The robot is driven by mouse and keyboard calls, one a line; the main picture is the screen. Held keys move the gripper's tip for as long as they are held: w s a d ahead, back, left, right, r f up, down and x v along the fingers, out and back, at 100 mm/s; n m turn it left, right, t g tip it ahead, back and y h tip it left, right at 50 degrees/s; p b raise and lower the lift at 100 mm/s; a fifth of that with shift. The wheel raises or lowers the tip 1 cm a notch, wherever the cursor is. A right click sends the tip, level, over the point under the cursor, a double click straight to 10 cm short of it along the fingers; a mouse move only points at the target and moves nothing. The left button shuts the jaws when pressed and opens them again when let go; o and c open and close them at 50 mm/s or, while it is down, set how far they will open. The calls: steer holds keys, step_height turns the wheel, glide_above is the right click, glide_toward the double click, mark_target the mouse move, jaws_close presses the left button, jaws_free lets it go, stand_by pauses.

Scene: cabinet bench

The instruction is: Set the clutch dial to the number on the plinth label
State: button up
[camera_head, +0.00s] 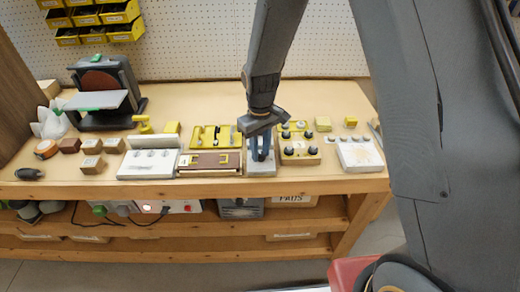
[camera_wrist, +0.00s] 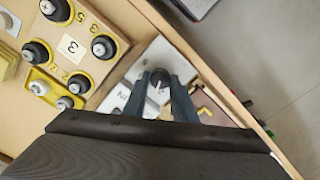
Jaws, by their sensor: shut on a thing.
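My gripper (camera_wrist: 160,90) is shut on a black round dial (camera_wrist: 160,76) with a white pointer line. The dial is on a pale grey-white plinth (camera_wrist: 140,72). Dark letters show on the plinth beside the left finger, partly hidden and not fully readable. In the head view my gripper (camera_head: 261,152) points down at this plinth (camera_head: 254,185) near the bench's front edge, and its fingers hide the dial. A number on the plinth label cannot be made out. A square card reading 3 (camera_wrist: 72,47) lies on the yellow block beside the plinth.
The yellow block (camera_head: 300,159) with several black knobs stands close right of my gripper. A white panel (camera_head: 360,154) is farther right and a sander (camera_head: 104,92) is at the back left. Bare bench lies behind.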

mark_target(261, 154)
steer(key=shift+m+p, duration=0.35)
steer(key=shift+m, duration=1.85)
steer(key=o, duration=1)
steer(key=shift+o, duration=0.2)
steer(key=shift+r, duration=0.1)
steer(key=shift+r+b, duration=0.95)
steer(key=shift+r, duration=2.9)
steer(key=s+d+r+m, duration=0.1)
steer(key=s+d+r, duration=0.1)
steer(key=s+d, duration=0.5)
steer(key=s+d+r+m+t, duration=0.1)
steer(key=s+d, duration=0.7)
steer(key=shift+s+r, duration=0.3)
steer(key=shift+r, duration=0.05)
